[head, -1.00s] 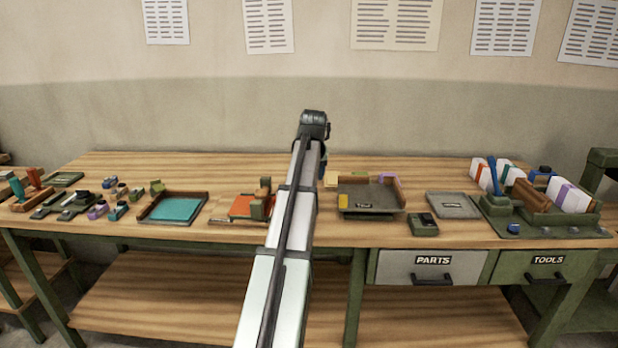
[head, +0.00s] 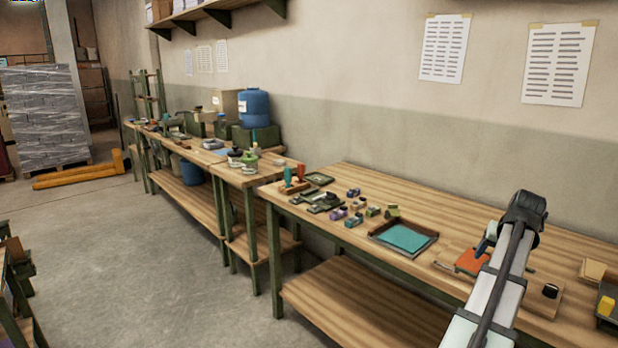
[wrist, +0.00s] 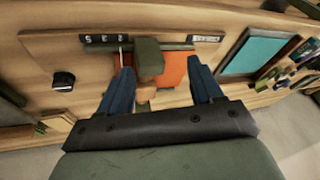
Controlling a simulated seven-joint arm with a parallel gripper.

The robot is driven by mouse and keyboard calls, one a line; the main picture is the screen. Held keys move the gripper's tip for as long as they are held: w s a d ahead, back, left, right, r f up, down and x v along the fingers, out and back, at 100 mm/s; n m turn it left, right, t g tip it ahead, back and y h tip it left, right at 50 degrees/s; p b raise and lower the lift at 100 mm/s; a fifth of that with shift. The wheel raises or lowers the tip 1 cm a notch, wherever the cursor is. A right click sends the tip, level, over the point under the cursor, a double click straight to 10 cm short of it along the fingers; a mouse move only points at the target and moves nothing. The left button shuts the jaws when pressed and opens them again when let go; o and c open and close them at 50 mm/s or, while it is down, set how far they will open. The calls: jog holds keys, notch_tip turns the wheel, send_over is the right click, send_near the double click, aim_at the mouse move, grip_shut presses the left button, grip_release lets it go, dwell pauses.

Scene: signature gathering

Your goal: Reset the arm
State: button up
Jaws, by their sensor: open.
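My arm reaches over the workbench (head: 350,185) at the right of the head view. In the wrist view, the two blue fingers of my gripper (wrist: 162,78) are spread apart. An orange sheet or pad (wrist: 177,70) lies on a wooden board (wrist: 60,52) beyond them. A green block with a brown part (wrist: 149,60) shows between the fingers in the picture. I see no finger closed on it; its exact depth is unclear. The orange pad also shows in the head view (head: 469,262).
A teal-lined tray (head: 404,239) sits left of the orange pad, with several small stamps (head: 355,218) further left. A black knob (head: 550,291) is right of my arm. A second bench (head: 265,177) stands beyond.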

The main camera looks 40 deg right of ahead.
jog(key=w+a+f+n+y, duration=0.2)
jog(key=w+a+f, duration=0.5)
jog(key=w+f, duration=0.4)
jog(key=w+a+f+n+y, duration=0.1)
jog(key=w+a+f, duration=0.7)
jog(key=w+f, duration=0.25)
jog(key=w+a+f+n+g+y, duration=0.1)
jog(key=w+a+f+n, duration=0.1)
jog(key=w+a+f, duration=0.55)
jog(key=w+a+f+n+g+y, duration=0.1)
jog(key=w+a+f+g, duration=0.1)
jog(key=a+f, duration=0.95)
jog(key=s+a+f+n+g, duration=0.25)
jog(key=a+f, duration=0.35)
jog(key=a, duration=0.6)
jog(key=s+a+f+n+g, duration=0.1)
jog(key=s+a+f+n, duration=0.15)
jog(key=a+f, duration=0.7)
jog(key=s+a+f+n+g+h, duration=0.1)
jog(key=s+a+f, duration=0.1)
jog(key=s+a, duration=0.6)
jog(key=s+a+f+n+g, duration=0.2)
jog(key=s+a+f, duration=0.1)
jog(key=s+a, duration=0.5)
jog(key=shift+s+h, duration=0.4)
jog(key=shift+s, duration=0.55)
